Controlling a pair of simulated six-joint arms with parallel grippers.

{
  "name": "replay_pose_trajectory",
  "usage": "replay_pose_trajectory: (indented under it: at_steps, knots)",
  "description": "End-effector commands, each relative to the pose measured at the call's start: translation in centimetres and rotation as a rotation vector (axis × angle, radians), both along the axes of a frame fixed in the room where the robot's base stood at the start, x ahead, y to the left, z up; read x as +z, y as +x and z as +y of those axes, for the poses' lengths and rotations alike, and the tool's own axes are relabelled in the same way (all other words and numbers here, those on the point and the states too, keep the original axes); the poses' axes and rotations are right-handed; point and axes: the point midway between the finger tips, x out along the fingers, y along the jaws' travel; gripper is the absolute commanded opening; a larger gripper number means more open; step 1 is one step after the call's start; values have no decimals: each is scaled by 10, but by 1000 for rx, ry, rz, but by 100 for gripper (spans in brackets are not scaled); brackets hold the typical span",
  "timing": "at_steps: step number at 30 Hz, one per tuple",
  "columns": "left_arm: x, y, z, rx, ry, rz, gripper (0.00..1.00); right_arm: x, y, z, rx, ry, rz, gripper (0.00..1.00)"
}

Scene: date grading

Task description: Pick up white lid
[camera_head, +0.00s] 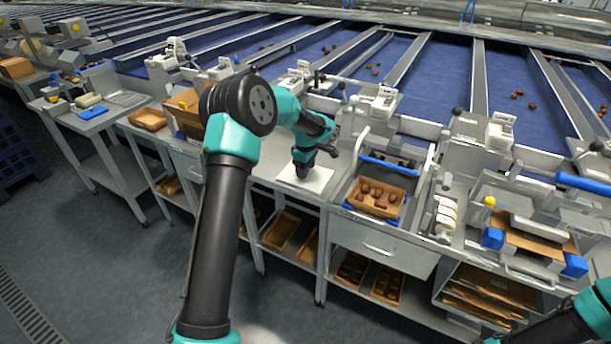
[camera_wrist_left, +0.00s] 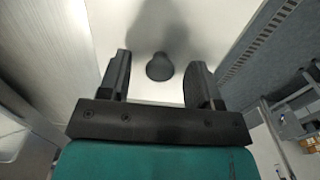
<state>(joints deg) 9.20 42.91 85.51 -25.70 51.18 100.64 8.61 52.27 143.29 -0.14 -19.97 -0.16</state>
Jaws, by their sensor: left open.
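The white lid (camera_head: 317,184) is a flat square on the grey bench beside the tray of dates, in the head view. It fills much of the left wrist view (camera_wrist_left: 215,30), with a round dark knob (camera_wrist_left: 159,67) on it. My left gripper (camera_head: 303,170) points down over the lid. In the left wrist view its open fingers (camera_wrist_left: 160,68) stand on either side of the knob, apart from it. Whether the fingertips reach down to knob height is hard to tell. Only a piece of my right arm shows at bottom right; its gripper is out of view.
A cardboard tray of dates (camera_head: 399,209) stands right of the lid, with a blue bar (camera_head: 390,166) behind it. A scale (camera_head: 377,102) is at the back. A cardboard box (camera_head: 185,112) is to the left. Blue conveyor lanes (camera_head: 430,75) run behind the benches.

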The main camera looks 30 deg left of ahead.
Motion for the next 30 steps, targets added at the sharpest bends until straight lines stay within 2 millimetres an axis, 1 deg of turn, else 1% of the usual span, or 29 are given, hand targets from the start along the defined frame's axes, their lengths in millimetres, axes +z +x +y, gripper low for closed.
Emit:
replay_pose_trajectory:
  at_steps: [6,22,23,30]
  knots:
    - [0,0,0,0,0,0,57,0,0,0,0,0,0,0]
    - [0,0,0,0,0,0,6,0,0,0,0,0,0,0]
    - [0,0,0,0,0,0,5,0,0,0,0,0,0,0]
    - [1,0,0,0,0,-1,5,0,0,0,0,0,0,0]
